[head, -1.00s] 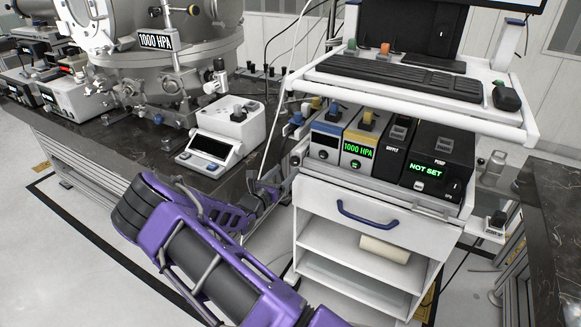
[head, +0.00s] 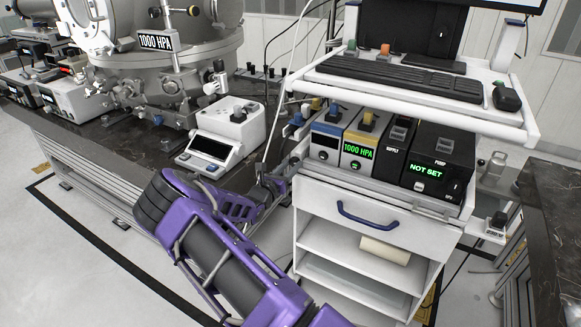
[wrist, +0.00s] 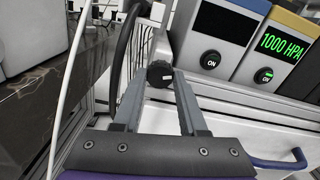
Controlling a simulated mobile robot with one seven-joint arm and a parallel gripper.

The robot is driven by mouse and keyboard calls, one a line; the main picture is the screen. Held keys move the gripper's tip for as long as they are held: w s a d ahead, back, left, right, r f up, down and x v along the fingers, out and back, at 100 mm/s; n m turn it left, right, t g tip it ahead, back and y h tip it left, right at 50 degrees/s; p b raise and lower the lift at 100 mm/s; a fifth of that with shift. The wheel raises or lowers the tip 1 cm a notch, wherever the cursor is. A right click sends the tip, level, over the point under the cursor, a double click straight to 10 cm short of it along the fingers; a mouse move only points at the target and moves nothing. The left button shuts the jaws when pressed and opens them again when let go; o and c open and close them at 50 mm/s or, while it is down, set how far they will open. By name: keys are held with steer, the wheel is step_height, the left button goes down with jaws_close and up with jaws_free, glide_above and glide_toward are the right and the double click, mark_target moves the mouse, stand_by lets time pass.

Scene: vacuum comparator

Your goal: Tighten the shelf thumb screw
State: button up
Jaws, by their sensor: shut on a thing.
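The shelf thumb screw is a black round knob with a white mark (wrist: 160,73), on the left side of the cart's shelf in the wrist view. My gripper (wrist: 160,84) is shut on this knob, with one grey finger at each side of it. In the head view my gripper (head: 276,183) reaches the cart's left edge near the shelf. The knob is too small and too covered there to make out. The white cart (head: 310,226) carries the shelf, with a blue-handled drawer below it.
A blue-framed unit (head: 326,141), a yellow-framed unit reading 1000 HPA (head: 358,150) and a black pump box reading NOT SET (head: 437,165) stand on the shelf. A white cable (wrist: 70,80) and a dark hose (wrist: 122,50) run close left of the fingers. A dark bench (head: 100,150) lies left.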

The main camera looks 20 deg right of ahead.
jaws_close()
steer(key=m+b, duration=0.1)
steer(key=m, duration=0.4)
steer(key=shift+m, duration=0.3)
steer(key=m+b, duration=0.2)
steer(key=m, duration=0.3)
steer(key=shift+f, duration=0.15)
steer(key=m+b, duration=0.2)
steer(key=m, duration=0.3)
steer(key=shift+m, duration=0.4)
steer(key=m, duration=0.4)
steer(key=shift+m, duration=0.4)
